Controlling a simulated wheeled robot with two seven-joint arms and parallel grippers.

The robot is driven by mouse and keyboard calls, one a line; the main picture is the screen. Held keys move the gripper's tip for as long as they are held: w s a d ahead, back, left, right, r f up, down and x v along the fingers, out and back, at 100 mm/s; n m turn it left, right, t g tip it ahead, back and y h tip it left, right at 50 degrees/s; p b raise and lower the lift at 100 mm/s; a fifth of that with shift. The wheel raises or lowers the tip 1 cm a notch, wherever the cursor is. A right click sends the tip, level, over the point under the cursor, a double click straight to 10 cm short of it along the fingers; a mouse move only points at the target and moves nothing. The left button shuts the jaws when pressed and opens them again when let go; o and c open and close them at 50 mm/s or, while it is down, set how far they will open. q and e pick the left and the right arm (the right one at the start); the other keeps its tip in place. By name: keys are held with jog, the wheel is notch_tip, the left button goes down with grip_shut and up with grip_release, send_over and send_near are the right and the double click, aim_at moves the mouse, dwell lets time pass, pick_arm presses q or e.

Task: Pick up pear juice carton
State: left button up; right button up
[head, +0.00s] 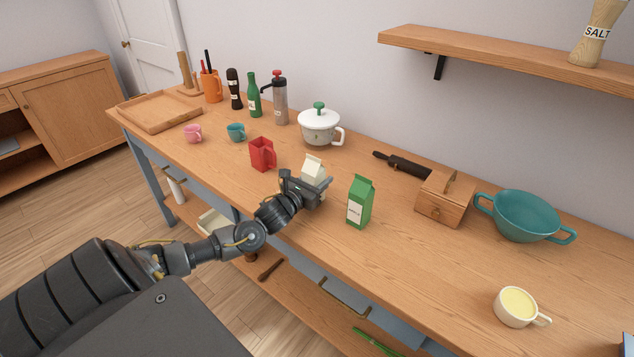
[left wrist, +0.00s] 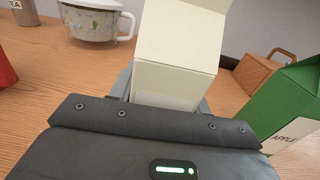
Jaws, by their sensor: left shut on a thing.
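A cream carton with a folded top (head: 314,169) is between the fingers of my left gripper (head: 310,188), above the middle of the counter. It also fills the centre of the left wrist view (left wrist: 176,60). No label shows on its visible faces, so I cannot read whether it is pear juice. My left gripper is shut on it, and the carton looks upright. Its lower part is hidden by the gripper, so I cannot tell whether it touches the counter. A green carton (head: 360,203) stands just to the right, marked APPLE in the left wrist view (left wrist: 283,110). My right gripper is not in view.
A wooden box (head: 444,200), a teal colander (head: 525,215) and a cream cup (head: 517,307) are to the right. A wall shelf (head: 490,62) hangs above. The front right counter is mostly clear.

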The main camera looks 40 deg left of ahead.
aim_at(307, 156)
pick_arm(q)
jog(key=shift+r, duration=0.5)
jog(key=s+r, duration=0.1)
jog(key=r, duration=0.1)
jog(key=s+a+r+b, duration=0.1)
jog(key=r, duration=0.1)
jog(key=s+a+r+b, duration=0.1)
jog(key=s+r, duration=0.1)
jog(key=r, duration=0.1)
jog(key=shift+r, duration=0.1)
jog(key=s+a+r+p, duration=0.1)
jog(key=s+a+r, duration=0.2)
jog(key=s+r, duration=0.2)
jog(key=s, duration=0.3)
jog(key=shift+s+a, duration=0.35)
jog(key=shift+s, duration=0.05)
